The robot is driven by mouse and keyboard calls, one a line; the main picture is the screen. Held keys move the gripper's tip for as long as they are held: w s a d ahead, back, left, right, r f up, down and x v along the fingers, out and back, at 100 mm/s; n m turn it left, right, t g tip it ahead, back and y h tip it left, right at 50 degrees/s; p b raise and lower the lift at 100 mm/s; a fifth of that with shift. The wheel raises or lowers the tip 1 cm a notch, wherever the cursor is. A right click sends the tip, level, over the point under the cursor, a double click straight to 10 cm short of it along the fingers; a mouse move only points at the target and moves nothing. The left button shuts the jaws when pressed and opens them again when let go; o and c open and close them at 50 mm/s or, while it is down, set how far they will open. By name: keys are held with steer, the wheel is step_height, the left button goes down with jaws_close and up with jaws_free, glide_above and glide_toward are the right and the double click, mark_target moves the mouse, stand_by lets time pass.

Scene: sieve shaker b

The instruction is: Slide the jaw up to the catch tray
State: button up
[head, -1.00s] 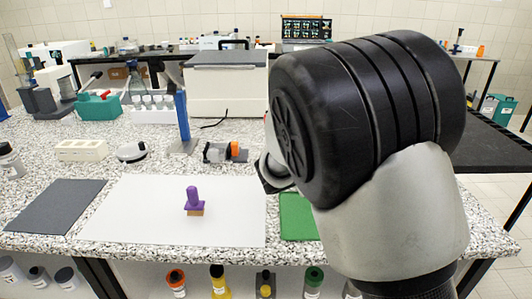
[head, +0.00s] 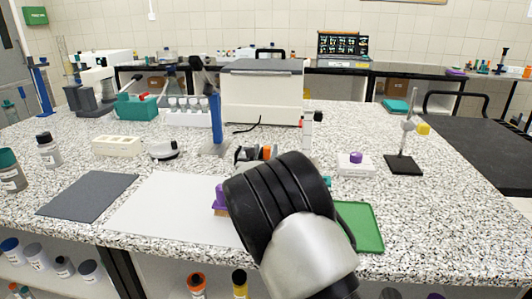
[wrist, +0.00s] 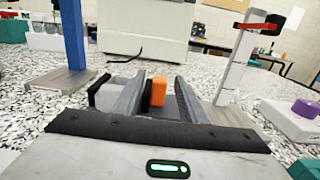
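A small grey and black device (head: 241,155) with an orange part (head: 266,151) stands on the speckled bench in the head view, partly behind my arm. In the wrist view its orange block (wrist: 159,91) and a black piece (wrist: 147,97) show between the fingers of my gripper (wrist: 158,95). The gripper is open, its fingers pointing at the device; I cannot tell whether they touch it. Which part is the jaw is unclear. I cannot identify the catch tray with certainty; a flat green tray (head: 362,228) lies right of my arm.
A blue post on a plate (head: 216,120) stands behind the device on the left. A white block with a purple knob (head: 355,164) and a clamp stand (head: 403,163) are to the right. A purple-handled piece (head: 219,197) sits on the white sheet (head: 160,210), partly hidden.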

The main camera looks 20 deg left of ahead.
steer(key=shift+w+a, duration=0.1)
steer(key=shift+w, duration=0.3)
jaws_close()
steer(key=shift+a, duration=0.2)
jaws_free()
steer(key=shift+s, duration=0.1)
